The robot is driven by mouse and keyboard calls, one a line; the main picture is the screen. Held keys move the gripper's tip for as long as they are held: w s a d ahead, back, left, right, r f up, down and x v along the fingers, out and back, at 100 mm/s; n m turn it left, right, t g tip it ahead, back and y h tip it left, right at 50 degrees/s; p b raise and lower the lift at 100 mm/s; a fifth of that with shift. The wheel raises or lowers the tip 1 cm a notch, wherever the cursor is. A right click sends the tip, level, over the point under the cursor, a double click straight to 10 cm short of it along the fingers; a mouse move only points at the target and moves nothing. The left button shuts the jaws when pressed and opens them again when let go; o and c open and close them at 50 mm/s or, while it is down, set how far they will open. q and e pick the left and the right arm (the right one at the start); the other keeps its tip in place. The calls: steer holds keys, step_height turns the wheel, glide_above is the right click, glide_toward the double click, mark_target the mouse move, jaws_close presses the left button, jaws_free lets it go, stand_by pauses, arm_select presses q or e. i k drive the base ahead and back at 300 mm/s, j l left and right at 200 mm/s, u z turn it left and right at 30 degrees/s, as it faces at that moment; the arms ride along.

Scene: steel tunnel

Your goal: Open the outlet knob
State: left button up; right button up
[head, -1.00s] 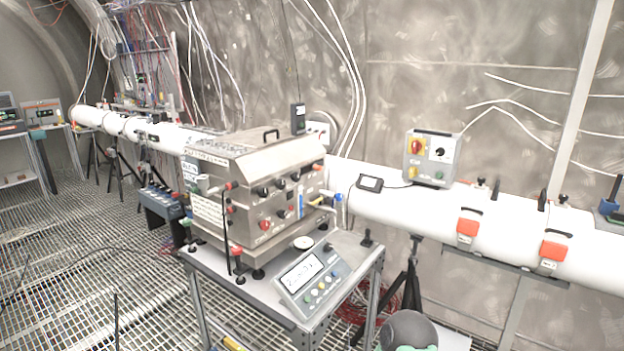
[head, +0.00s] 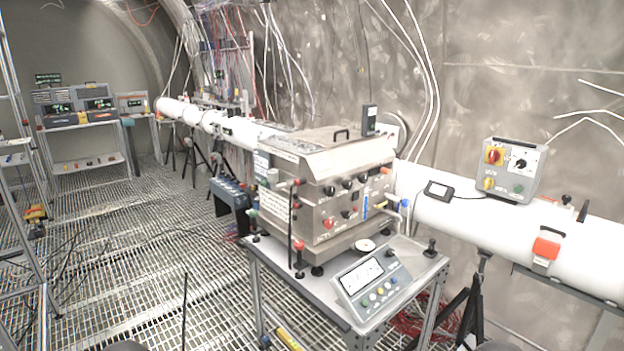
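A steel box-shaped machine (head: 325,160) with a sloped lid and a black top handle stands on a metal table. Its front carries several black knobs and a red knob (head: 328,223). At its right side a pale spout has a blue knob (head: 404,203). At its left front corner a red-topped valve (head: 299,245) sits low, with another red-handled fitting (head: 295,182) above it. I cannot tell which of these is the outlet knob, as the labels are too small to read. Neither gripper is in view.
The table (head: 314,290) also holds a grey control panel (head: 372,283) at its front right. A white pipe (head: 440,222) runs behind the machine, with a control box (head: 513,170) on it. Open grating floor (head: 150,260) lies left of the table, with loose cables and a rack.

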mark_target(347, 185)
steer(key=i+l+u, duration=0.1)
steer(key=l, duration=0.2)
steer(key=i+l+u, duration=0.25)
steer(key=l, duration=0.35)
steer(key=i+l+u, duration=0.15)
steer(key=l, duration=0.2)
